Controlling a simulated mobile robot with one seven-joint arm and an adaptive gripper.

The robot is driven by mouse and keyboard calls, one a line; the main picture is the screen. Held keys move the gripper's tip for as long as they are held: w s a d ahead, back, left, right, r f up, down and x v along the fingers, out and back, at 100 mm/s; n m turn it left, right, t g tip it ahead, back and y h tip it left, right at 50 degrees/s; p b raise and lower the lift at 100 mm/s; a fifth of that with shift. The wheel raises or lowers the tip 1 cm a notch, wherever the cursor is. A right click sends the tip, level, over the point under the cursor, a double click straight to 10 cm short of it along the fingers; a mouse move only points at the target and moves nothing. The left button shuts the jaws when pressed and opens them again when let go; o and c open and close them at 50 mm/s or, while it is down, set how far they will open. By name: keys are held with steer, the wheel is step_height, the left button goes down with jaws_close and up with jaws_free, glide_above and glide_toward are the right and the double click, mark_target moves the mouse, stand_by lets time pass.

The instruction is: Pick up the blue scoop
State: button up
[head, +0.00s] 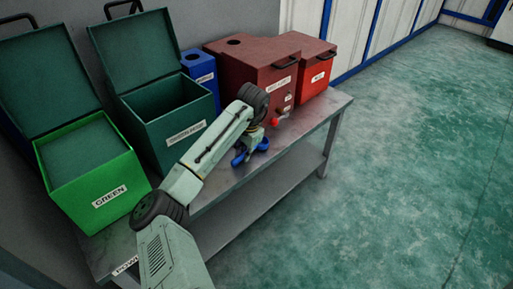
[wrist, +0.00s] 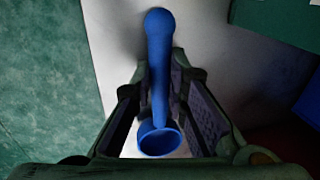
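The blue scoop (wrist: 158,60) lies lengthwise between the fingers of my gripper (wrist: 161,76) in the wrist view. Its rounded handle end points away from the camera, and its round bowl (wrist: 160,141) is nearer, between the finger bases. The fingertips sit close against both sides of the handle and look shut on it. In the head view my gripper (head: 255,136) is low at the table's front edge, and parts of the blue scoop (head: 239,157) show beside it. My arm hides the rest.
The grey table (head: 262,178) also holds an open green box (head: 92,178), an open dark green box (head: 170,130), a blue container (head: 201,75), a dark red box (head: 252,70) and a red box (head: 318,70). The green floor (head: 410,160) to the right is clear.

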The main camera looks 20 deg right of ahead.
jaws_close()
steer(key=shift+r, duration=0.1)
steer(key=shift+r, duration=0.55)
step_height(320, 180, up, 2)
steer(key=shift+r, duration=0.2)
steer(key=s+a, duration=0.3)
steer(key=s, duration=0.4)
steer(key=s+a+r, duration=0.1)
steer(key=s+a, duration=0.3)
steer(key=s, duration=0.3)
steer(key=shift+a+r, duration=0.2)
steer(key=shift+a, duration=0.05)
steer(key=shift+s, duration=0.1)
